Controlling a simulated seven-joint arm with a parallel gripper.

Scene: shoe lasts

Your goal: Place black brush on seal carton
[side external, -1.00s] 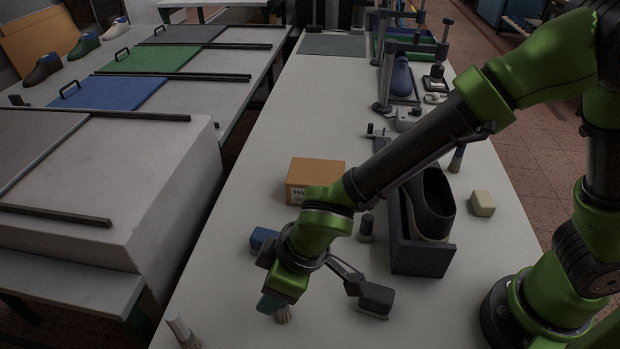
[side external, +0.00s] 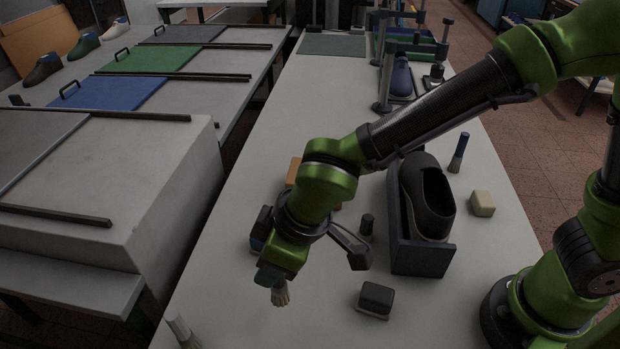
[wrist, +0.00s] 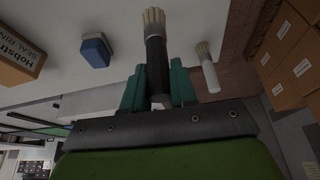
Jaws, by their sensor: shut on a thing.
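The black brush has a dark handle and pale bristles. My gripper (wrist: 158,90) is shut on its black handle (wrist: 155,62) in the wrist view. In the side view my gripper (side external: 270,277) holds it above the table, with the pale bristles (side external: 281,296) pointing down. The seal carton is an orange-brown box. In the side view only a piece of it (side external: 293,171) shows behind my wrist. The wrist view shows its printed side (wrist: 18,45) at the upper left, apart from the brush.
A blue block (wrist: 95,50) lies near the carton. A dark block (side external: 376,297), a black shoe last in a holder (side external: 423,258) and a cream block (side external: 482,203) are to the right.

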